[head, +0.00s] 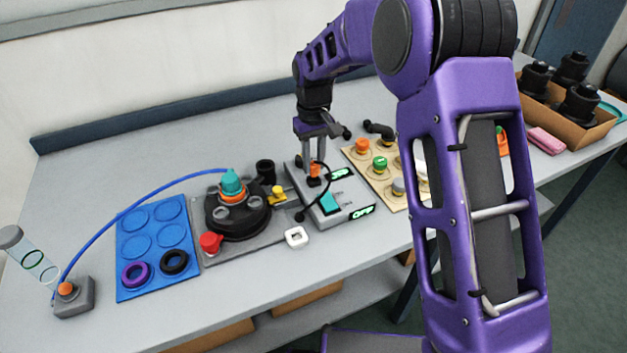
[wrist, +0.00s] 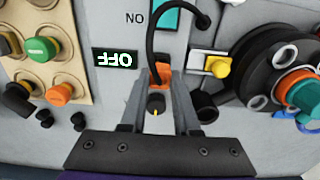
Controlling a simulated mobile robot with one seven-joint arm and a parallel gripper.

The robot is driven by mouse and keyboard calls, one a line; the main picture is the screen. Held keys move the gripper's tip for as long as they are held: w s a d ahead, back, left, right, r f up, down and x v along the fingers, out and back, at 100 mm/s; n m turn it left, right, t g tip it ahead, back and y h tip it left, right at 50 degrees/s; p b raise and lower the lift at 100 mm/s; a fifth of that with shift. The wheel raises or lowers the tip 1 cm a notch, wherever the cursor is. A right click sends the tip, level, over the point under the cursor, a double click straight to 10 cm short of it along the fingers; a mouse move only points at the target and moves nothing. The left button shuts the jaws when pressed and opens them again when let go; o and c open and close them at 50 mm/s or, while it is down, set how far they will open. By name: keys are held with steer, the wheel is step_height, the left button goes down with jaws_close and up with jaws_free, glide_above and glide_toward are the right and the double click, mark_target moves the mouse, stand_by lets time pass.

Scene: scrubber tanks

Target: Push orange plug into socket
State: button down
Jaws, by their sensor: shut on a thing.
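My gripper (head: 314,160) points down over the left far part of a grey box and is shut on the orange plug (head: 314,170). In the wrist view the plug (wrist: 161,72) sits between my two fingers (wrist: 160,88), with a black cable looping from it. The grey box (head: 350,207) has a teal switch (head: 329,203) and green-lit displays. The display beside the plug reads OFF (wrist: 115,58). The socket is hidden under the plug and fingers, and I cannot tell how deep the plug sits.
A beige board with coloured knobs (head: 380,163) stands right of the box. A black round fixture with a teal cap (head: 232,183) and a yellow knob (head: 278,192) stand left. A white square ring (head: 297,237) lies in front. A blue tray (head: 157,216) is further left.

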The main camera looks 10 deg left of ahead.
steer(key=shift+f, duration=0.25)
stand_by(0.3)
steer(key=shift+f+b, duration=0.5)
steer(key=shift+f, duration=0.25)
steer(key=shift+c, duration=0.4)
jaws_free()
steer(key=shift+r+p, duration=1.55)
steer(key=shift+r, duration=2.75)
